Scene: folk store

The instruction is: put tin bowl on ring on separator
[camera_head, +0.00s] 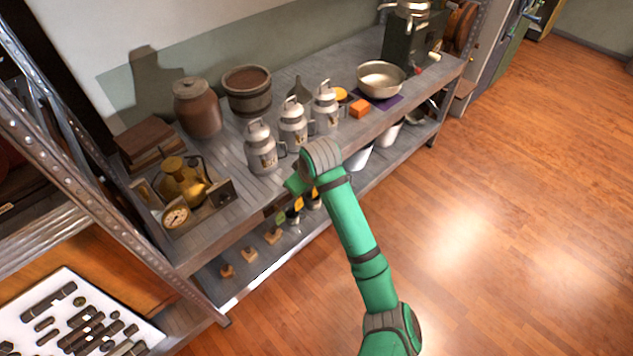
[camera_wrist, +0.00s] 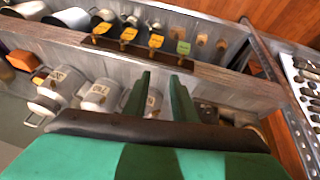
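The tin bowl (camera_head: 381,80) is a shiny, wide metal bowl. It sits upright on a purple cloth (camera_head: 389,103) on the shelf top, toward the right in the head view. The separator (camera_head: 409,42) appears to be the dark green machine with metal parts on top, behind and right of the bowl. Its ring is cut off or too small to tell. My gripper (camera_head: 293,186) is above the front edge of the shelf, left of the bowl and well apart from it. In the wrist view its two green fingers (camera_wrist: 162,82) are apart with nothing between them.
Several grey milk cans (camera_head: 293,124) stand close behind my gripper. An orange block (camera_head: 359,108) lies left of the bowl. A brass device (camera_head: 183,184) and brown pots (camera_head: 197,108) stand at left. White buckets (camera_head: 389,135) are on the lower shelf. The floor is clear.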

